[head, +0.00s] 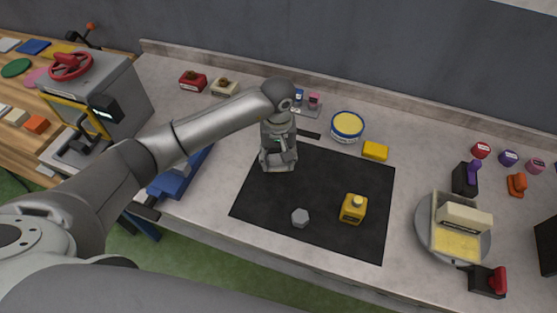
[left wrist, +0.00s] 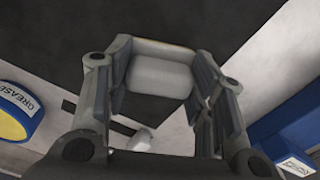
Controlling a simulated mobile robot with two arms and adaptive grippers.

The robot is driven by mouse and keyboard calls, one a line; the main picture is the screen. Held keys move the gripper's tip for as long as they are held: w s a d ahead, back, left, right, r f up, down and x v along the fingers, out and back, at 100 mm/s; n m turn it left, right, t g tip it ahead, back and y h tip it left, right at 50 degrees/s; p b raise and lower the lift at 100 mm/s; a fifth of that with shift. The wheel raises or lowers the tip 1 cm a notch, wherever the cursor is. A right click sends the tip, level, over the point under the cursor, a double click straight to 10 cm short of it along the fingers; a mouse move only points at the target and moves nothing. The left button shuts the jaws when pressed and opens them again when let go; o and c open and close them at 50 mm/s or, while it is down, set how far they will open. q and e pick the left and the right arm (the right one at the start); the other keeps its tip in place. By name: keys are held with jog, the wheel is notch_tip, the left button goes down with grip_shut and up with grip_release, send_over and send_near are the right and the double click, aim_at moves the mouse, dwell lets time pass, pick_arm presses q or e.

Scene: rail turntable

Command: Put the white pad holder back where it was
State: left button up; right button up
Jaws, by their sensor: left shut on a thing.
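My left gripper (head: 280,163) hangs over the back left corner of the black mat (head: 330,185). In the left wrist view my left gripper (left wrist: 160,90) is shut on a pale, rounded white block (left wrist: 160,75), which appears to be the white pad holder. A thin yellowish edge shows along its far side. In the head view the held piece is mostly hidden by the fingers, so I cannot tell whether it touches the mat. My right gripper is not in view.
Behind are a grease tin (head: 347,127) and yellow block (head: 375,151). A blue fixture (head: 183,178) is left; a round turntable (head: 425,222) with a cream block (head: 463,218) is right.

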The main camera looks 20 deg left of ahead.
aim_at(279, 165)
pick_arm(q)
notch_tip(279, 165, down, 2)
jog(key=shift+d+f, duration=0.1)
jog(key=shift+f, duration=0.25)
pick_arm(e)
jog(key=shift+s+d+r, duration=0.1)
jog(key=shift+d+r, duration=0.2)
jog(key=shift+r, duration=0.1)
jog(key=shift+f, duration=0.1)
pick_arm(q)
jog(key=shift+f, duration=0.2)
jog(key=o, duration=0.9)
jog(key=shift+r, duration=0.1)
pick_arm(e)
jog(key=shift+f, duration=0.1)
